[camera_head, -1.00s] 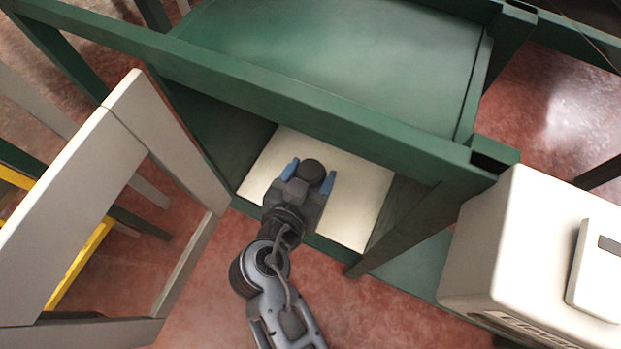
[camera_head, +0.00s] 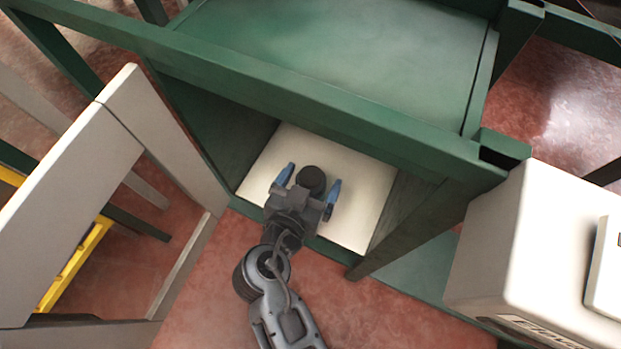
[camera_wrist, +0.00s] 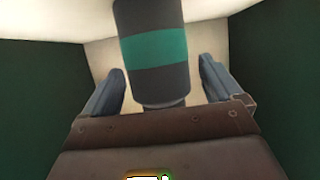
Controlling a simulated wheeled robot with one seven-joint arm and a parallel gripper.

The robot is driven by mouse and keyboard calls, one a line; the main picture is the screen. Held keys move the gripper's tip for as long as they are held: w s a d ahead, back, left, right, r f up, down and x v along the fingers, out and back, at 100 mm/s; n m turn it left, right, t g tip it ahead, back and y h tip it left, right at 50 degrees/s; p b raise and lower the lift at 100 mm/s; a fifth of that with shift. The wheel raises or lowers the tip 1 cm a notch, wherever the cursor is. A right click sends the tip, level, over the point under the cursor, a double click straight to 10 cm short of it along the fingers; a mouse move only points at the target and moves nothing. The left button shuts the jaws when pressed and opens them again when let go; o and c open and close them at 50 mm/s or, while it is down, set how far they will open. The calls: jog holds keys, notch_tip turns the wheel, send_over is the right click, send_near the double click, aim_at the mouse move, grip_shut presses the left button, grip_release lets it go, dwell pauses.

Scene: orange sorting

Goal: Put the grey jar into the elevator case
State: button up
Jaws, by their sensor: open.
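The grey jar (camera_head: 312,178) shows from above as a dark round top over the pale floor (camera_head: 362,198) of an open-fronted green case, which I take to be the elevator case. In the wrist view the jar (camera_wrist: 152,82) is a dark cylinder with a green band. My gripper (camera_head: 313,176) reaches in through the case's front. Its blue fingers are open, one on each side of the jar, with a visible gap at both sides. I cannot tell whether the jar's base touches the floor.
A green beam (camera_head: 300,105) crosses above the opening, and green side walls flank it. A pale open door-like frame (camera_head: 75,195) stands at the left. A white box (camera_head: 530,255) is at the right. Red floor (camera_head: 205,290) is free in front.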

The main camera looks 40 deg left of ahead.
jog(key=shift+r, duration=0.2)
jog(key=p+v, duration=0.2)
jog(key=v, duration=1)
jog(key=s+d+f+g, duration=0.1)
jog(key=d+f+g, duration=0.25)
jog(key=d, duration=1.65)
jog(key=s+d+r+m+t+h, duration=0.1)
jog(key=s+d+r+t+h, duration=0.1)
jog(key=s+d+r, duration=0.3)
jog(key=s+d+r+m+t+h, duration=0.2)
jog(key=s+d+r, duration=0.3)
jog(key=d+r, duration=0.6)
notch_tip(320, 180, up, 3)
jog(key=shift+f+m+t, duration=0.2)
jog(key=shift+m+t, duration=0.1)
jog(key=shift+t, duration=0.55)
